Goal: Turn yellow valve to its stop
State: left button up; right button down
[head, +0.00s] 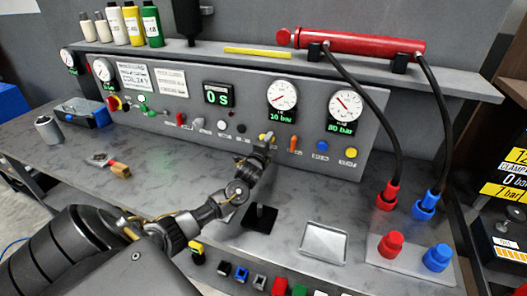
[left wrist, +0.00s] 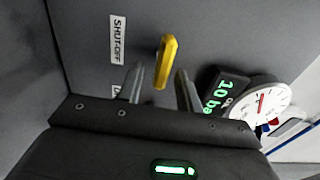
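The yellow valve handle (left wrist: 166,62) shows in the left wrist view as a long yellow lever on the grey panel, beside a "SHUT-OFF" label (left wrist: 118,38). My left gripper (left wrist: 160,82) is open, one finger on each side of the handle's near end; the handle lies closer to the right finger in that view. I cannot tell whether they touch. In the head view, my left gripper (head: 264,148) is at the panel front and hides most of the valve. My right gripper is in neither view.
On the panel (head: 230,70), an orange handle (head: 293,144), a blue knob (head: 322,146) and a yellow knob (head: 351,153) sit right of my gripper. A gauge display (head: 283,115) reads 10 bar. A black stand (head: 260,217) and a metal tray (head: 324,242) are on the bench below.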

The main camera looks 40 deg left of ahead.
pick_arm(q)
jog(key=b+v, duration=0.1)
jog(key=v, duration=0.8)
jog(key=shift+b, duration=0.35)
